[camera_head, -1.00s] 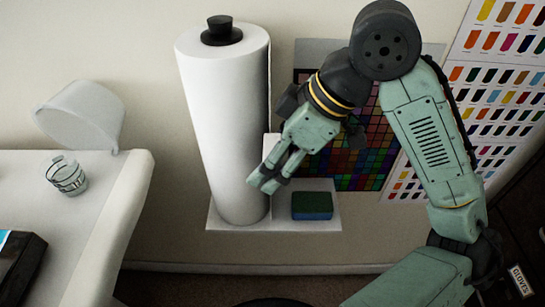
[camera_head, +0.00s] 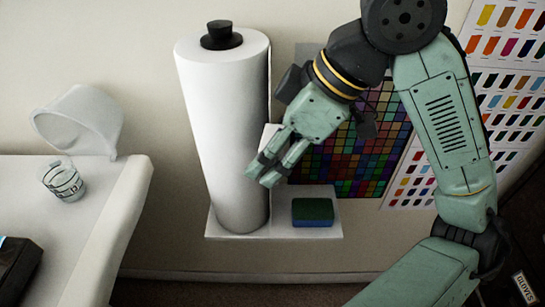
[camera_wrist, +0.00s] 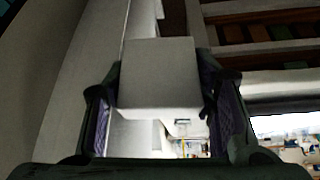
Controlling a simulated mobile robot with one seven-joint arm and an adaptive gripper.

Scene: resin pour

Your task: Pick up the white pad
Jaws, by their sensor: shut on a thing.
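The white pad (camera_wrist: 158,75) is a pale, block-shaped thing between the two dark fingers of my gripper in the wrist view. My gripper is shut on it. In the head view my gripper (camera_head: 262,175) is beside the right side of the paper roll, above the small white shelf. A pale edge of the pad (camera_head: 268,136) shows behind the fingers there; the rest is hidden by the gripper.
A tall white paper roll (camera_head: 222,130) stands upright on the white shelf (camera_head: 285,229). A green and blue sponge (camera_head: 312,212) lies on the shelf's right part. A white table (camera_head: 110,215) at left bears a clear cup (camera_head: 64,182). Colour charts (camera_head: 360,150) hang behind.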

